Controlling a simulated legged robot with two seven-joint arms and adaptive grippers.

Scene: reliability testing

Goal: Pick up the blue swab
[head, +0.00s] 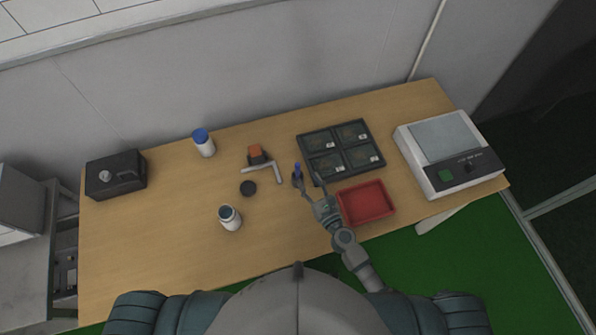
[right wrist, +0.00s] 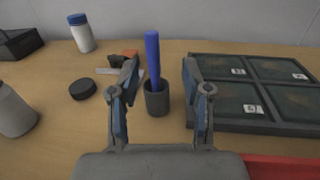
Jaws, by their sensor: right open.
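The blue swab (right wrist: 152,58) stands upright in a small dark grey cup (right wrist: 157,98) on the table in the right wrist view. In the head view the swab (head: 298,168) shows as a small blue stick left of the dark tray. My right gripper (right wrist: 162,75) is open in the right wrist view, with one finger on each side of the swab and clear space between. In the head view my right gripper (head: 308,184) reaches over the table at the cup, which it partly hides. My left gripper is not in view.
A dark four-part tray (head: 341,150) lies right of the cup, with a red tray (head: 366,203) in front of it. A black lid (head: 248,188), an orange-topped item (head: 256,153), a blue-capped bottle (head: 203,142) and an open white bottle (head: 230,218) stand left. A scale (head: 450,152) is far right.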

